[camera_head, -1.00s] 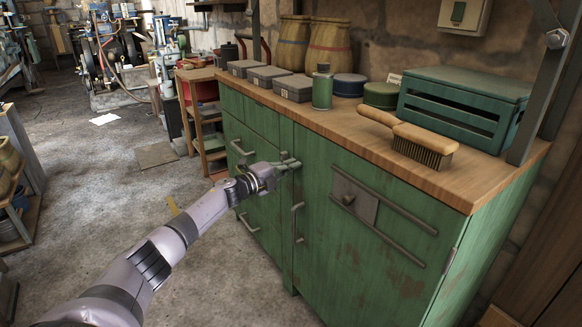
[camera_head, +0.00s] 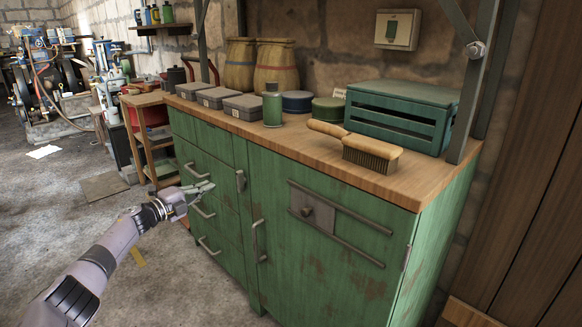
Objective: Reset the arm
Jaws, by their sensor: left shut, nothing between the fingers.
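My left arm comes in from the lower left in the head view. Its gripper (camera_head: 201,189) is shut and empty, in front of the drawer handles on the left part of the green cabinet (camera_head: 330,270). I cannot tell whether the fingers touch the cabinet front. The drawers and the door look closed. My right gripper is not in view.
The wooden worktop (camera_head: 390,188) carries a brush (camera_head: 356,147), a green bottle (camera_head: 272,108), a teal slatted box (camera_head: 402,116), round tins, several grey boxes and two woven jars. A small wooden stand (camera_head: 150,140) is left of the cabinet. The concrete floor (camera_head: 60,215) at left is largely clear.

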